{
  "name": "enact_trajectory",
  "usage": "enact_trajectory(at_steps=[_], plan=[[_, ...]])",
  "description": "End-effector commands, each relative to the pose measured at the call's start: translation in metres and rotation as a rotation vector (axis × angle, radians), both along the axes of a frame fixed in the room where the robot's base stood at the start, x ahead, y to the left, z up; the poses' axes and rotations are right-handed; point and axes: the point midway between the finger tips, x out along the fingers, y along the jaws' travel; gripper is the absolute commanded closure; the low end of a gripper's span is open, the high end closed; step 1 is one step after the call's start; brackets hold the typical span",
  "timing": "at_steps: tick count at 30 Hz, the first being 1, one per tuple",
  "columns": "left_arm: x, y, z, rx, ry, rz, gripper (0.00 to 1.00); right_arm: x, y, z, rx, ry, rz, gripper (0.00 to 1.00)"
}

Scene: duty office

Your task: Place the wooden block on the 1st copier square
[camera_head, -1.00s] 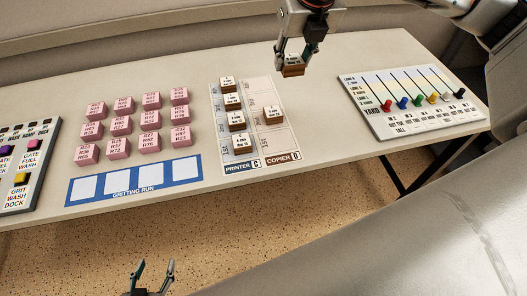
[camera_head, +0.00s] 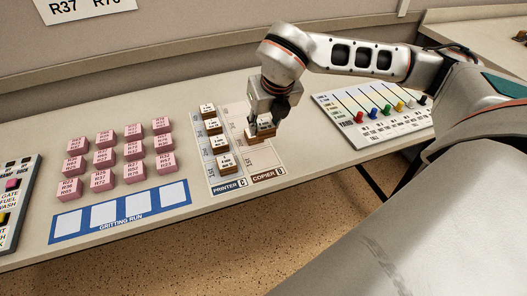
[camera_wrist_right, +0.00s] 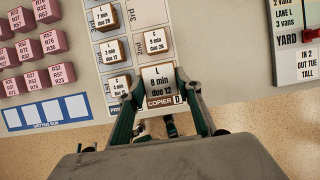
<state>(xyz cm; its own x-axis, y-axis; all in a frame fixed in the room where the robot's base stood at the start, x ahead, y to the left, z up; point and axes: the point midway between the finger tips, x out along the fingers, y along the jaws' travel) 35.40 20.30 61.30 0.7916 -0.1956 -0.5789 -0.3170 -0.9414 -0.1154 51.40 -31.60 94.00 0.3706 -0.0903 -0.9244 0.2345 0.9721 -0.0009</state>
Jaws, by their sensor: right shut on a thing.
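My right gripper (camera_head: 265,117) is shut on a wooden block (camera_wrist_right: 158,80) with a white top reading "L 8 min due 12". The fingers grip two opposite sides of the block. In the head view it hangs above the copier column, partly hidden by the gripper. The 1st copier square (camera_head: 262,160) shows bare in the head view, at the front above the COPIER label (camera_head: 269,175). Another wooden block (camera_wrist_right: 155,41) sits on the 2nd copier square, just behind the held one in the wrist view. My left gripper is out of view.
Several wooden blocks (camera_head: 219,143) stand in the printer column, left of the copier column. Pink blocks (camera_head: 104,157) stand in rows further left, behind the blue gritting run strip (camera_head: 125,217). The yard board (camera_head: 370,116) with coloured pegs lies to the right.

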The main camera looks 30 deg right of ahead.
Motion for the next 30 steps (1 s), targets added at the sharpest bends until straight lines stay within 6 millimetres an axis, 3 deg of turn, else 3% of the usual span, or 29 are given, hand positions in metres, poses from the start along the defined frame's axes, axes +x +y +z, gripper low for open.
enact_trajectory(at_steps=[1,6,14,21,30], plan=[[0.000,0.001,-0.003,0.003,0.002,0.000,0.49,-0.001,0.000,-0.016,-0.001,0.006,0.000,0.87],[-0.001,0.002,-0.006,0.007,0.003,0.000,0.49,0.000,0.000,-0.046,0.000,0.002,0.001,0.87],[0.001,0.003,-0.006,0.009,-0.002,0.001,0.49,0.000,0.000,-0.062,0.000,0.000,0.000,0.87],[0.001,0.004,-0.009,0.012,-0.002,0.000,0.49,0.000,0.000,-0.096,0.000,0.002,0.000,0.87],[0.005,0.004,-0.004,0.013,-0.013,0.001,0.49,0.001,0.000,-0.099,0.000,-0.002,0.000,0.87]])
